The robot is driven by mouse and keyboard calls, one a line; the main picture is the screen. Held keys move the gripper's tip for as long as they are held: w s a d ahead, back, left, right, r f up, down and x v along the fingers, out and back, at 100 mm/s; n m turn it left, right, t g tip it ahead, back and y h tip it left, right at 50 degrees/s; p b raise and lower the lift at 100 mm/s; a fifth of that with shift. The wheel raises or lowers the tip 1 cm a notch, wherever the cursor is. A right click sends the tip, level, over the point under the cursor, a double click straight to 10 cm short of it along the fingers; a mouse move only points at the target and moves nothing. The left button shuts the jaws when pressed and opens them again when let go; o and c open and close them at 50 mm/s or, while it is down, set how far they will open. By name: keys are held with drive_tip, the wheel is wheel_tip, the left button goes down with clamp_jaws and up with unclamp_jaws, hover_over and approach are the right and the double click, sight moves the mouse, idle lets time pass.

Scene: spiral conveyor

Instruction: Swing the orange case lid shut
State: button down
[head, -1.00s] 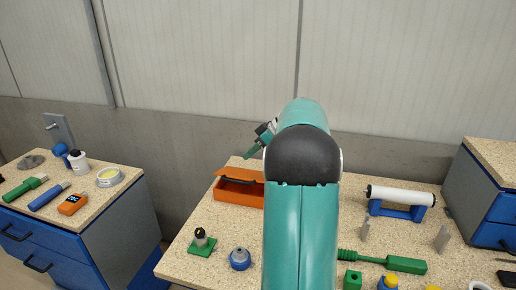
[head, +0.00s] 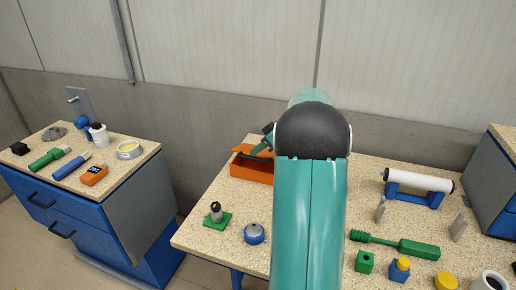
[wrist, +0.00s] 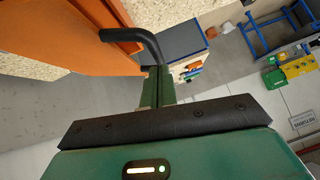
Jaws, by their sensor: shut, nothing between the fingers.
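The orange case (head: 250,171) sits at the back left of the speckled worktop. Its orange lid (head: 243,150) is raised partway, with a dark gap between lid and box. My gripper (head: 259,149) is at the lid's right part, and my arm hides the case's right side. In the wrist view, the orange case part (wrist: 55,38) fills the upper left, with a black bent handle (wrist: 135,38) on it. My green gripper fingers (wrist: 157,84) are shut and empty, close beside the handle's end. I cannot tell whether they touch.
A green block with a grey and black knob (head: 215,214) and a blue-grey round part (head: 254,233) stand in front of the case. A white roller on a blue stand (head: 418,186) is to the right. A separate blue-drawer bench (head: 85,205) stands left.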

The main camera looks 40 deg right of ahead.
drive_tip(key=shift+s+a+f, duration=0.1)
drive_tip(key=shift+a+f, duration=0.15)
drive_tip(key=shift+f, duration=0.1)
drive_tip(key=shift+n+t+h, duration=0.4)
drive_tip(key=shift+n+h, duration=0.1)
drive_tip(key=shift+h, duration=0.3)
drive_tip(key=f, duration=0.2)
drive_tip(key=a+f, duration=0.1)
drive_tip(key=f, duration=0.1)
drive_tip(key=s+f, duration=0.1)
drive_tip(key=f, duration=0.1)
drive_tip(key=shift+a+f, duration=0.15)
drive_tip(key=shift+a, duration=0.35)
drive_tip(key=shift+r, duration=0.25)
